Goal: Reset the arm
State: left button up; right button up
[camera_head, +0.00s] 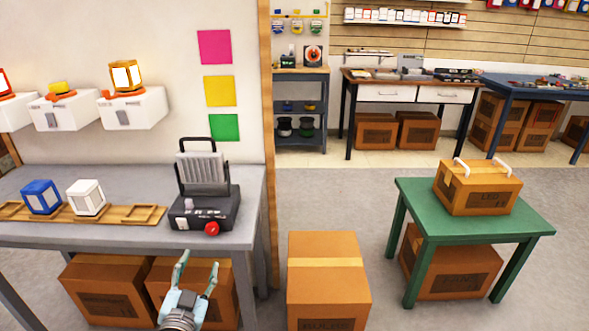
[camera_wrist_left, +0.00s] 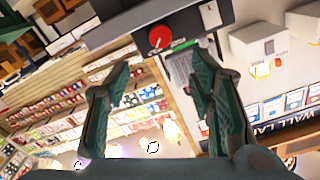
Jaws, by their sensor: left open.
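My left gripper (camera_head: 196,278) is open and empty at the bottom of the head view, fingers pointing up. It is in front of the grey table, below a dark device with a red knob. Its two teal fingers also show spread apart in the left wrist view (camera_wrist_left: 165,95), with nothing between them. The red knob (camera_wrist_left: 160,37) of the device shows just beyond the fingers there. My right gripper is not in view.
The grey table (camera_head: 130,236) holds the device (camera_head: 205,208), a wooden rack (camera_head: 125,213), a blue cube (camera_head: 41,197) and a white cube (camera_head: 86,197). Cardboard boxes lie below. A tall carton (camera_head: 328,285) stands right of my gripper. A green table (camera_head: 475,232) bears a box (camera_head: 477,187).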

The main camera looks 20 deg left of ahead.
pick_arm(q)
jog(key=s+f+m+g+h+p, duration=0.15)
jog(key=s+f+g, duration=0.45)
jog(key=f, duration=0.9)
jog(key=s+f+m+g+h+p, duration=0.1)
jog(key=s+f+g+p, duration=0.25)
jog(key=s+f, duration=0.8)
jog(key=s+d+f+n+g+h+p, duration=0.1)
jog(key=s+d+f+g+p, duration=0.2)
jog(key=s, duration=0.7)
jog(key=s+d+f+n+g+h+p, duration=0.1)
jog(key=s+d+f+n+g+p, duration=0.1)
jog(key=s+d+f, duration=0.4)
jog(key=s+d+g+p, duration=0.1)
jog(key=s+d, duration=0.1)
jog(key=s, duration=0.3)
jog(key=shift+d, duration=0.2)
jog(key=shift+s+h, duration=0.1)
jog(key=shift+h, duration=0.15)
